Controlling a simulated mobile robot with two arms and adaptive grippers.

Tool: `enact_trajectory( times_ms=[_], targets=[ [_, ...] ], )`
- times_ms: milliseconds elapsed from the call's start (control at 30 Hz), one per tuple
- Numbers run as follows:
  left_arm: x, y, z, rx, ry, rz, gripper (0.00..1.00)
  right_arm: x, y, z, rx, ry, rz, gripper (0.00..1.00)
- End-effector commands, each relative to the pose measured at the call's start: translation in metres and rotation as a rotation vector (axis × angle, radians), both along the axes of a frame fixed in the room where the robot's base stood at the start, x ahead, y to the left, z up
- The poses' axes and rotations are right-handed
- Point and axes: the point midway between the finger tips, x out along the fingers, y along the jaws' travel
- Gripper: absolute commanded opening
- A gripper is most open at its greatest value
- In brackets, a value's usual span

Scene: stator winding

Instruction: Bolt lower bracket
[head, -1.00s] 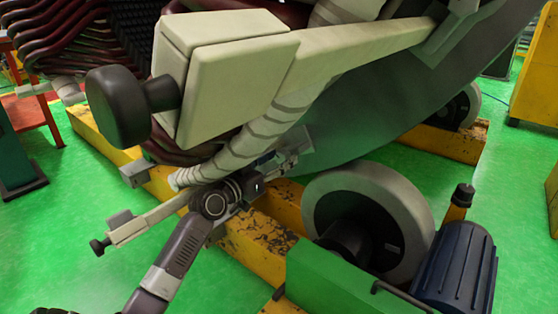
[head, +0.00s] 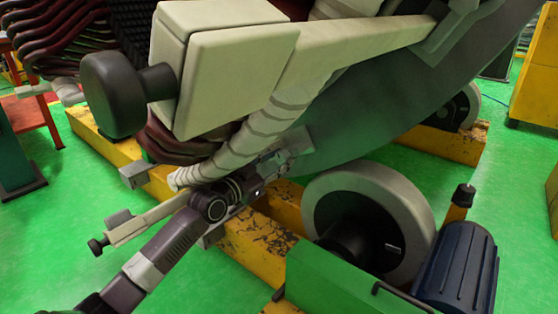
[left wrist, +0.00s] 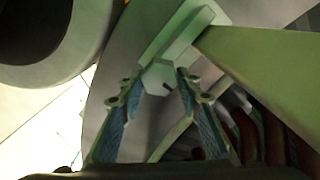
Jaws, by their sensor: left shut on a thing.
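The lower bracket (head: 147,221) is a pale bar with a small block and a black knob at its near end. It runs up and right behind my arm to a grey plate (head: 297,143) against the large dark disc. My left gripper (head: 277,163) is at that far end, beside the plate; its fingertips are small and partly hidden in the head view. In the left wrist view, its two blue-padded fingers (left wrist: 157,92) are closed around a pale hex bolt head (left wrist: 160,77), which is close against the bracket's plate (left wrist: 186,32). My right gripper is not in view.
A larger pale block with a black knob (head: 113,95) hangs above my arm. White-wrapped coils (head: 238,150) lie just above the gripper. A grey roller (head: 370,215), a blue motor (head: 456,270) and a worn yellow beam (head: 250,238) are nearby. Green floor is free at lower left.

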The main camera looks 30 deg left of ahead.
Motion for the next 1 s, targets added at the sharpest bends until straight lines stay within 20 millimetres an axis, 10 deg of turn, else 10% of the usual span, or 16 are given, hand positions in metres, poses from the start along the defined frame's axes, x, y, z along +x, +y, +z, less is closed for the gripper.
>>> enact_trajectory(
  times_ms=[300, 333, 467, 1000],
  targets=[
    [0.000, 0.000, 0.000, 0.017, 0.000, 0.000, 0.08, 0.004, 0.000, -0.007, 0.002, 0.025, 0.000, 0.44],
    [0.000, 0.000, 0.000, 0.017, 0.000, 0.000, 0.35, 0.004, 0.000, -0.007, 0.002, 0.026, 0.000, 0.44],
    [0.000, 0.000, 0.000, 0.015, -0.001, 0.000, 0.49, 0.005, 0.000, -0.007, 0.001, 0.027, 0.000, 0.44],
    [-0.023, 0.002, -0.002, 0.015, 0.002, 0.000, 0.50, 0.005, 0.000, -0.006, -0.002, 0.021, -0.001, 0.44]
  ],
)
